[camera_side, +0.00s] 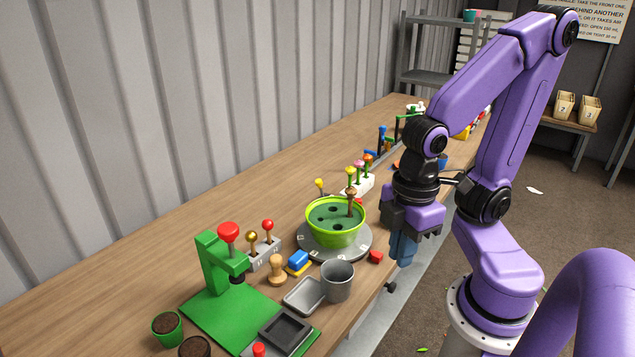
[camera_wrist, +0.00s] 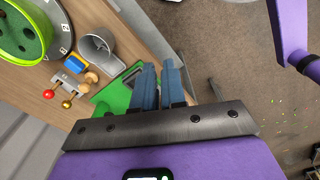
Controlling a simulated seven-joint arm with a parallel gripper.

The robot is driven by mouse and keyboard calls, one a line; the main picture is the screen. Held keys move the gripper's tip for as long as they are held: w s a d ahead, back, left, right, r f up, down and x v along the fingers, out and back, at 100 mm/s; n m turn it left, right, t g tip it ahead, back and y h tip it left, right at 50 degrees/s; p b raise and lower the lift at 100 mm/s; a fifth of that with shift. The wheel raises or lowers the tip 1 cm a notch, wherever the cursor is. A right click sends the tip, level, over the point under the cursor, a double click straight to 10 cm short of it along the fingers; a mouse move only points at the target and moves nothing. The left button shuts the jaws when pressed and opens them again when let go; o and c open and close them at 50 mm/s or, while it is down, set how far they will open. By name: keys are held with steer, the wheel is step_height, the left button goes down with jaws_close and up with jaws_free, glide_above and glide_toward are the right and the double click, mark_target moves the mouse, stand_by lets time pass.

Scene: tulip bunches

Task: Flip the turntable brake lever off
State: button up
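The turntable (camera_side: 307,250) is a round grey disc with small number labels. A bright green bowl (camera_side: 336,232) with dark holes and one standing stem sits on it. Part of the disc (camera_wrist: 65,42) and bowl (camera_wrist: 22,38) show at the upper left in the wrist view. A small red block-like part (camera_side: 376,257) is by the disc's right front edge; I cannot tell if it is the brake lever. My gripper (camera_side: 402,262) points down beyond the table's front edge, right of the turntable and apart from it. Its blue fingers (camera_wrist: 159,66) are close together, with nothing visible between them.
A grey cup (camera_side: 338,281), tray (camera_side: 304,295), wooden stamp (camera_side: 277,270) and blue-yellow blocks (camera_side: 298,262) crowd the front. A base with red and gold knobs (camera_side: 265,253) and a green press (camera_side: 215,265) stand left. A white flower rack (camera_side: 358,186) is behind the bowl.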

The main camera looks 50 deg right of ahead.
steer(key=shift+w, duration=0.4)
jaws_close()
steer(key=w+d+f+n+t+h, duration=0.1)
steer(key=w+h, duration=0.1)
steer(key=w, duration=0.5)
steer(key=w+d+f+n+h, duration=0.1)
steer(key=w+d+h, duration=0.15)
steer(key=w, duration=0.45)
steer(key=w+d+f+n+t+h, duration=0.1)
steer(key=w+f+n+h, duration=0.15)
steer(key=w, duration=0.45)
steer(key=w+d+f+n+h, duration=0.2)
steer(key=w+d+f+h, duration=0.1)
steer(key=w+d, duration=0.4)
steer(key=w+d+f+n+h, duration=0.2)
steer(key=w+d+f+h, duration=0.1)
steer(key=w+d+f, duration=0.2)
steer(key=w+d, duration=0.2)
steer(key=w, duration=0.2)
steer(key=shift+w+d, duration=0.15)
steer(key=shift+w, duration=0.05)
steer(key=shift+d, duration=0.1)
glide_toward(321, 189)
steer(key=w+d, duration=0.1)
steer(key=d, duration=0.3)
steer(key=shift+a+f, duration=0.2)
steer(key=shift+f, duration=0.15)
